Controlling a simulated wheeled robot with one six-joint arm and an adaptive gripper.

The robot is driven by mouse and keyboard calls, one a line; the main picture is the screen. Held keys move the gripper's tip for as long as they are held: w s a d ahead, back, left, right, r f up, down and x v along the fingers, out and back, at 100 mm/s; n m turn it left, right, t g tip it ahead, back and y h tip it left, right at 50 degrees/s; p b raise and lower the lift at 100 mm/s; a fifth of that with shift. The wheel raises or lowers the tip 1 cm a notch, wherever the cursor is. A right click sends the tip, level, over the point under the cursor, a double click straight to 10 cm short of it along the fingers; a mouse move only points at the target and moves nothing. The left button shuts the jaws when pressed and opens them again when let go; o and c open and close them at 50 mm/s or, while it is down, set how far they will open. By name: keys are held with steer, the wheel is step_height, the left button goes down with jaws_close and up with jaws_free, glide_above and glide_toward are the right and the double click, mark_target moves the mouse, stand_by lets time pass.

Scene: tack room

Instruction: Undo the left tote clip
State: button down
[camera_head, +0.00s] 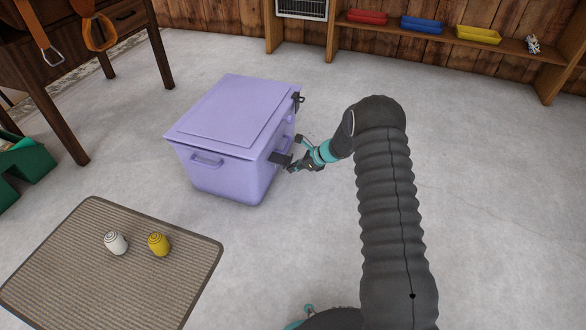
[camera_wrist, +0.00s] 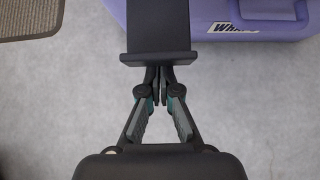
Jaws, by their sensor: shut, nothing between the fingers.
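The lilac tote (camera_head: 225,172) stands on the floor with its lid down. Its near dark clip (camera_head: 281,158), at the left of the clip side, juts outward from the wall. In the wrist view this clip (camera_wrist: 158,35) is a broad dark flap ending in a wider lip. The far clip (camera_head: 298,98) sits close against the rim. My gripper (camera_head: 293,168) is at the outer end of the near clip. In the wrist view its fingertips (camera_wrist: 158,77) are together and empty, right by the flap's lip; whether they touch it I cannot tell.
A ribbed mat (camera_head: 110,270) with a white jar (camera_head: 116,243) and a yellow jar (camera_head: 159,244) lies at the near left. A wooden table (camera_head: 125,18) stands at the back left. A low shelf (camera_head: 430,35) with coloured trays runs along the back wall. Floor to the right is clear.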

steer(key=shift+r, duration=0.1)
stand_by(0.4)
steer(key=s+d+r, duration=0.1)
steer(key=s+d, duration=0.1)
steer(key=d, duration=0.4)
steer(key=s+d+r+p, duration=0.1)
steer(key=s+d+r, duration=0.1)
steer(key=d, duration=0.5)
steer(key=shift+s+r+p, duration=0.15)
steer(key=shift+s+p, duration=0.15)
steer(key=shift+s, duration=0.05)
